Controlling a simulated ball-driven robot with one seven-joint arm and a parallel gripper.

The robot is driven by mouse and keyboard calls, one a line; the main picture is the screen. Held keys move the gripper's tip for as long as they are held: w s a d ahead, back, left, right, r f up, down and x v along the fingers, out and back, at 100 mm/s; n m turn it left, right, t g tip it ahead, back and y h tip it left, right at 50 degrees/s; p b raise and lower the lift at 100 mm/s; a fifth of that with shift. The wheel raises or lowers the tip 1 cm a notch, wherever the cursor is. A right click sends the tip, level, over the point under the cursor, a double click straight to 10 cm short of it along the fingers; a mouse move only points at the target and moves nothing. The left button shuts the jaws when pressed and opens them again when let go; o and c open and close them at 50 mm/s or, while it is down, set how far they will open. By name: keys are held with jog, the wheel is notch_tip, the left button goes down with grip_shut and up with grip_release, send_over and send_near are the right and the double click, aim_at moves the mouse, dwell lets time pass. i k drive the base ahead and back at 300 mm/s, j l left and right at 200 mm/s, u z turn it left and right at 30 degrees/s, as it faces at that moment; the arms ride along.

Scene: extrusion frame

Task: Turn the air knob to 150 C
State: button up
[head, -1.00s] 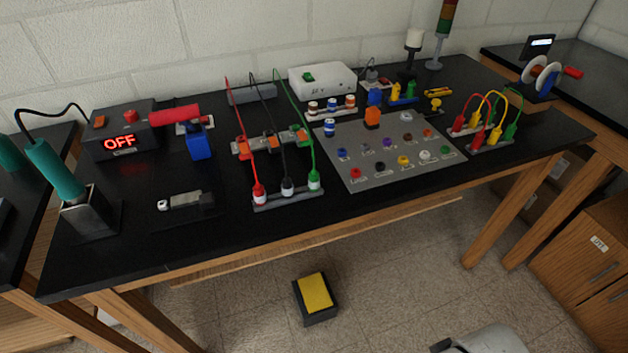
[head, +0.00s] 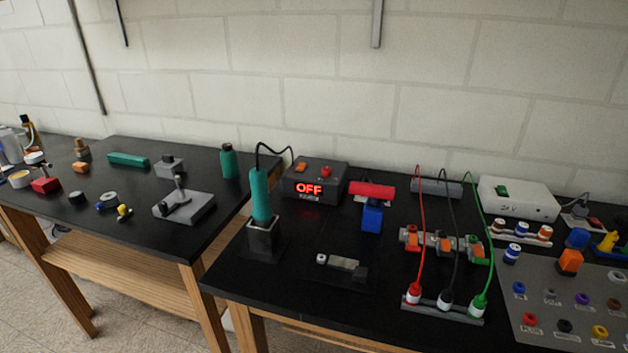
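A dark station box (head: 313,183) stands at the back left of the black bench. Its front display (head: 309,189) reads OFF in red. A red knob (head: 326,171) sits on the box's top, to the right of an orange switch (head: 301,167). The knob's setting and any scale are too small to read. A label below the display is also unreadable. A teal-handled tool (head: 261,195) stands upright in a dark holder (head: 264,238) in front of the box, its black cable curving back to the box. My gripper is not in view.
A small grey device (head: 347,264) lies in front. Red, black and green leads arch over connectors (head: 443,245) further right. A second black table (head: 150,225) with small parts stands left, across a gap.

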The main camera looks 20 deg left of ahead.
aim_at(326, 171)
jog(key=i+j+z, duration=0.1)
jog(key=j, duration=0.8)
jog(key=i+j+z, duration=0.15)
jog(key=j, duration=0.3)
